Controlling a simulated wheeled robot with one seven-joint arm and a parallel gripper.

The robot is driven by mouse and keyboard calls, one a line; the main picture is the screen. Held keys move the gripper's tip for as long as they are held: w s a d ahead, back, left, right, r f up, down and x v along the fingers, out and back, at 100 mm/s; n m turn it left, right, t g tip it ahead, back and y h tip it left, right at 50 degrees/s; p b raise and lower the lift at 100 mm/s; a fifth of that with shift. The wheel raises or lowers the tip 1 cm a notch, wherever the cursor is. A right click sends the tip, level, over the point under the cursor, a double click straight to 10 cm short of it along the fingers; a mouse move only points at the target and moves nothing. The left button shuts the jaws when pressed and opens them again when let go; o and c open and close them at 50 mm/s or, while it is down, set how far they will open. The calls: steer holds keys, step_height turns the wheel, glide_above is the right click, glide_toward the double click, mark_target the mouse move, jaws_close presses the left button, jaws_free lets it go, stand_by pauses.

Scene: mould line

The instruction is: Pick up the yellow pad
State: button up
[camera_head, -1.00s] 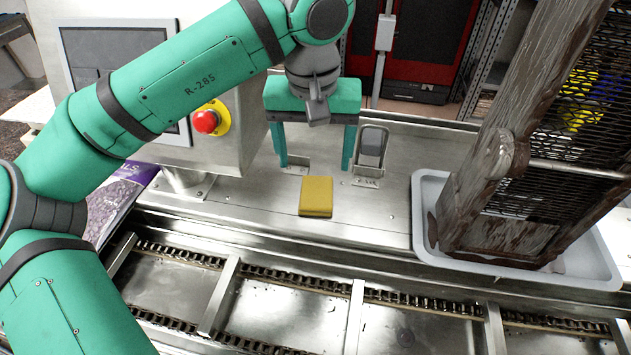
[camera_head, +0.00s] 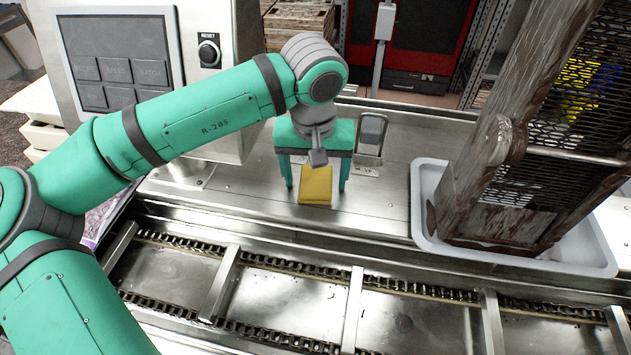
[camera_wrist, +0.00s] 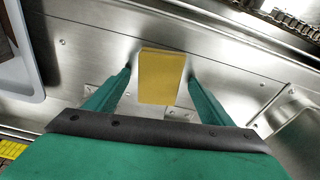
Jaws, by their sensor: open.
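The yellow pad (camera_head: 315,184) lies flat on the steel ledge, in the middle of the head view. My gripper (camera_head: 316,188) is open above it, with one finger on each side of the pad. In the wrist view the pad (camera_wrist: 161,77) shows between the two green fingertips (camera_wrist: 159,72), with a gap on both sides. The upper part of the pad is hidden behind my gripper in the head view. I cannot tell exactly how far the fingertips are above the ledge.
A pale tray (camera_head: 424,212) holding a brown, dirty mesh-sided frame (camera_head: 482,190) stands to the right. A chain conveyor (camera_head: 290,285) with crossbars runs along the front. A control box with a reset knob (camera_head: 208,50) is at back left. A small grey-lidded bracket (camera_head: 371,134) stands behind the pad.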

steer(key=c, duration=1.1)
steer(key=shift+r, duration=0.1)
steer(key=shift+r, duration=0.55)
steer(key=s+a+r, duration=0.2)
steer(key=s+r, duration=0.2)
steer(key=s+a+r, duration=0.3)
steer(key=s+r, duration=0.1)
steer(key=s+a+r, duration=0.2)
steer(key=s+r, duration=0.1)
steer(key=s, duration=0.1)
steer(key=shift+a+r, duration=0.2)
steer(key=shift+r, duration=0.2)
